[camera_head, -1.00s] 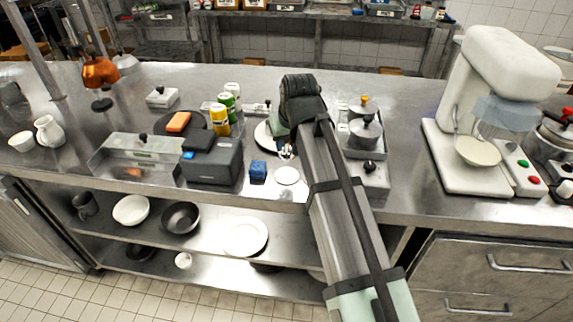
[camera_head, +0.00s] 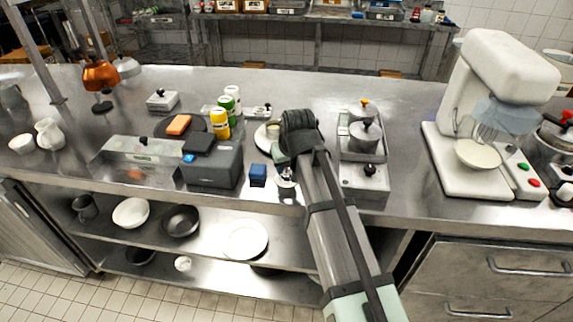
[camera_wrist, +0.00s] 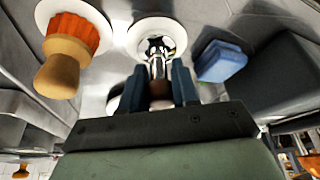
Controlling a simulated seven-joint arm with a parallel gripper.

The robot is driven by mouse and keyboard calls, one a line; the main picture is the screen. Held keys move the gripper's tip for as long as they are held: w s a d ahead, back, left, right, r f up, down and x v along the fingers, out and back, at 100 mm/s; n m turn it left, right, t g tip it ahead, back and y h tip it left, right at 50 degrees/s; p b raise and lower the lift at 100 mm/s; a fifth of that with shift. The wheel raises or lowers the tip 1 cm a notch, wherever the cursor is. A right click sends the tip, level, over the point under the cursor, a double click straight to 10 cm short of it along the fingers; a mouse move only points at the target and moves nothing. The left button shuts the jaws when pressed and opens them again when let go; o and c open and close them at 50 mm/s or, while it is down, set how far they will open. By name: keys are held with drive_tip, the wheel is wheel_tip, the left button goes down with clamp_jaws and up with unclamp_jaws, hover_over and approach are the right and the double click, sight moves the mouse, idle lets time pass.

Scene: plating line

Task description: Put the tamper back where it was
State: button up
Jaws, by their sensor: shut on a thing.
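In the wrist view my gripper (camera_wrist: 160,88) is shut on the tamper (camera_wrist: 158,50). Its shiny metal part shows beyond the dark fingertips, and a brown part shows between the fingers. The tamper is over a small white round disc (camera_wrist: 140,28); I cannot tell whether it touches it. In the head view the tamper (camera_head: 286,178) shows as a small shiny shape below my wrist, near the counter's front edge. My arm hides most of the gripper there.
A blue block (camera_head: 258,172) and a grey box (camera_head: 214,163) stand left of the tamper. A white plate (camera_head: 262,139) lies behind. A tray of metal pots (camera_head: 363,152) stands right. In the wrist view, an orange ribbed thing with a wooden knob (camera_wrist: 62,68) stands close by.

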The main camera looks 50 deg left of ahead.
drive_tip(key=o, duration=1)
drive_tip(key=shift+f, duration=0.1)
drive_tip(key=v, duration=1.2)
